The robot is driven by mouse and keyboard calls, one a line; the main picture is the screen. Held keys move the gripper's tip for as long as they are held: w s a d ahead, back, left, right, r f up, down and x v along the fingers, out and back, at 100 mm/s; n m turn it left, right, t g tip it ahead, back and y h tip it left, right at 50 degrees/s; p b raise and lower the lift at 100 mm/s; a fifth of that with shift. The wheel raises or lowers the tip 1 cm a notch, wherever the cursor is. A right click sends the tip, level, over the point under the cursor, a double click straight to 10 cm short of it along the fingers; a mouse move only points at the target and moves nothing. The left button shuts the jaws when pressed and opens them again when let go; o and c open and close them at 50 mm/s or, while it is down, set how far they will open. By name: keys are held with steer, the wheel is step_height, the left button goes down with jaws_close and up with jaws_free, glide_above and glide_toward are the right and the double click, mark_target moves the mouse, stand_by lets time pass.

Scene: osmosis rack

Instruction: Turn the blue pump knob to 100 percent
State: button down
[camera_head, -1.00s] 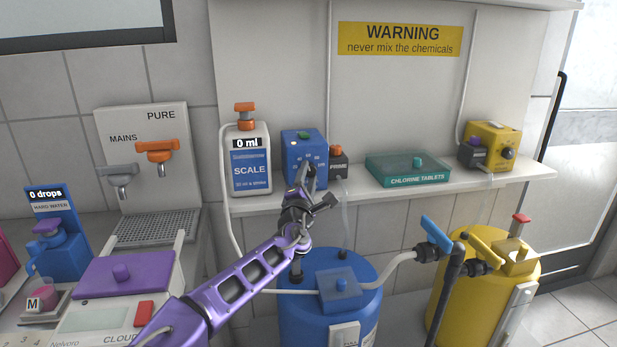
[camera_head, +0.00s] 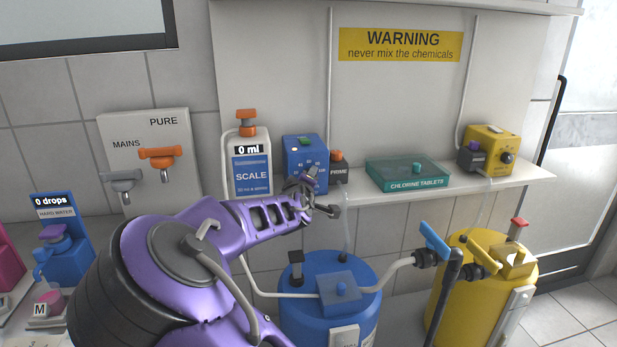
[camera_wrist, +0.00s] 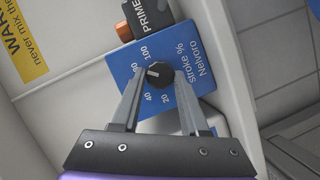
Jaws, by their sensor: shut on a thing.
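The blue pump (camera_head: 296,150) stands on the shelf, right of the SCALE bottle. In the wrist view its blue face (camera_wrist: 192,62) reads "stroke %" and "Nelvoro". The black knob (camera_wrist: 160,75) lies between the fingertips of my gripper (camera_wrist: 159,77), which is shut on it. The knob's white pointer line faces left in the wrist view, between the 40 and 80 marks. Marks 20, 40, 80 and 100 are readable; the 60 area is covered by a finger. In the head view my gripper (camera_head: 312,177) hides the knob.
The SCALE bottle (camera_head: 252,172) is close on the left, showing 0 ml. The PRIME unit (camera_head: 339,170) adjoins the pump on the right. A green chlorine tablets box (camera_head: 408,173) and yellow pump (camera_head: 490,147) stand further right. A blue tank (camera_head: 330,290) is below the shelf.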

steer(key=m+y+b, duration=0.1)
steer(key=m, duration=0.1)
steer(key=m+g+y, duration=0.1)
steer(key=m, duration=0.1)
steer(key=m+g+y+b, duration=0.1)
steer(key=shift+w+d+r+m+b, duration=0.1)
steer(key=shift+d+r+m+b, duration=0.2)
steer(key=shift+m, duration=0.1)
stand_by(0.4)
steer(key=shift+c, duration=2.1)
jaws_free()
